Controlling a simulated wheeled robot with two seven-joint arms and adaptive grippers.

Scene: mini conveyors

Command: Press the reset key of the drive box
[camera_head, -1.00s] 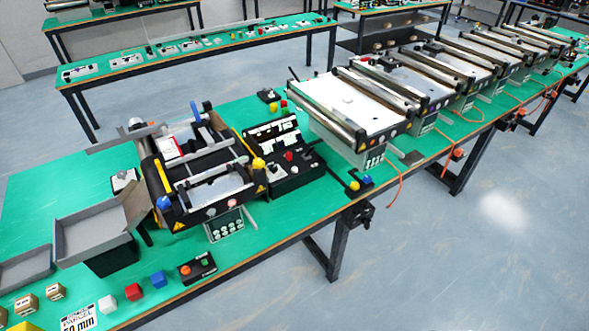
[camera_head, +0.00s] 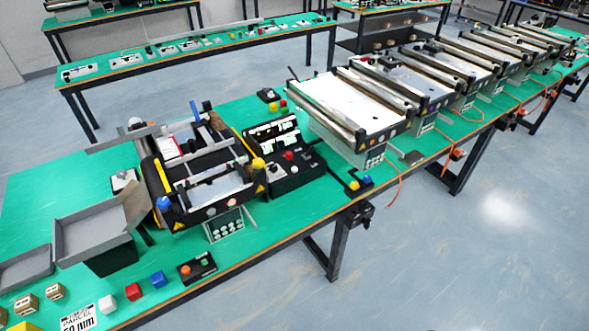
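A small conveyor unit (camera_head: 212,172) stands on the green table at the left centre. A grey panel with several round keys (camera_head: 224,224) sits under its front edge. A black control box (camera_head: 287,160) with a red button and light labels stands to its right. A smaller black box (camera_head: 197,267) with an orange button lies in front of the conveyor. I cannot read which of these is the drive box, and no reset key can be told apart at this size. Neither of my grippers is in view.
More conveyors (camera_head: 350,105) line the table to the right. The green table (camera_head: 75,180) is bare at its left.

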